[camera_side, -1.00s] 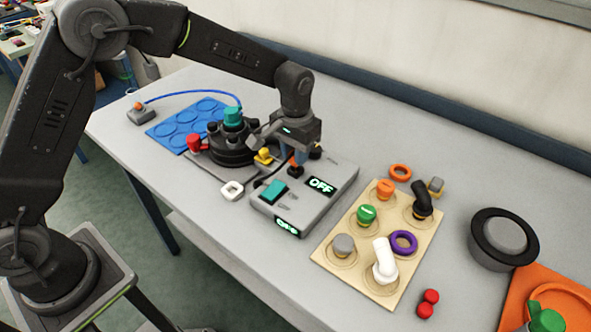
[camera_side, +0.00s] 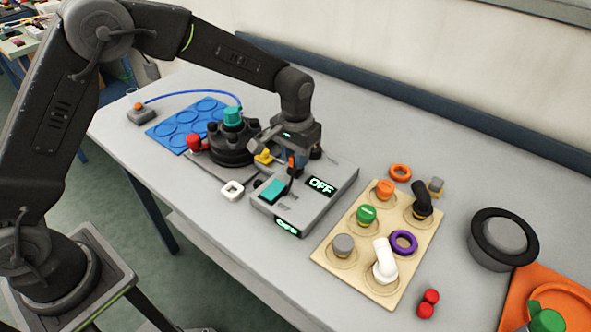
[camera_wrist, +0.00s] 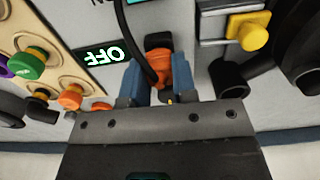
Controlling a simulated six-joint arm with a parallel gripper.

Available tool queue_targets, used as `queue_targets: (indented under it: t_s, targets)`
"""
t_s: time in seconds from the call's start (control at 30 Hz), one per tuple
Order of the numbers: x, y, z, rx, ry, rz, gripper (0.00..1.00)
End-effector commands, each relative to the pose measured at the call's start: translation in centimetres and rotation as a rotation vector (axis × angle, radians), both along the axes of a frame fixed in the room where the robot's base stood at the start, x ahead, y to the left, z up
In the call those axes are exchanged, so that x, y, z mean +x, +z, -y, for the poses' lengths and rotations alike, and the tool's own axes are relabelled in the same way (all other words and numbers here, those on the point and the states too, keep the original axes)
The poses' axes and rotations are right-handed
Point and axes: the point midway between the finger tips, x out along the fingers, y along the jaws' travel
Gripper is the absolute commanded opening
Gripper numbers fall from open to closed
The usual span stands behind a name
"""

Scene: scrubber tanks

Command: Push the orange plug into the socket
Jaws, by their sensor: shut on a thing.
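The orange plug (camera_wrist: 181,72) is between the blue fingers of my gripper (camera_wrist: 162,78) in the wrist view. A black cable runs from it, and a dark piece is at its far end. In the side view my gripper (camera_side: 293,158) is shut on the plug (camera_side: 291,163), low over the back of the grey box (camera_side: 300,208) with the lit OFF display (camera_side: 321,186). The socket itself is hidden by the plug and fingers. I cannot tell how deep the plug sits.
A black round tank cover with a teal knob (camera_side: 232,117) and a yellow fitting (camera_side: 263,156) stand close left of my gripper. A teal switch (camera_side: 272,191) is on the box. A beige board (camera_side: 335,250) with several knobs lies to the right. The table front is mostly clear.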

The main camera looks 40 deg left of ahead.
Motion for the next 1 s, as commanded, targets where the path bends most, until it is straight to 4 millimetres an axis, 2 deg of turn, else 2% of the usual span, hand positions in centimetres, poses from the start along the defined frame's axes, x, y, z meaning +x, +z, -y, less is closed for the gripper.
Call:
queue_targets:
  t_s: [0.3,0.33,0.6,0.8,1.0]
  targets:
    - [-0.05,-1.02,-0.01,0.001,0.000,-0.002,0.00]
    - [-0.04,-1.00,-0.01,0.000,0.000,-0.002,0.28]
    - [-0.02,-0.92,-0.01,0.000,0.000,-0.001,0.53]
    - [-0.01,-0.91,0.00,0.000,0.000,-0.001,0.57]
    - [-0.01,-0.90,0.00,0.000,0.000,0.000,0.77]
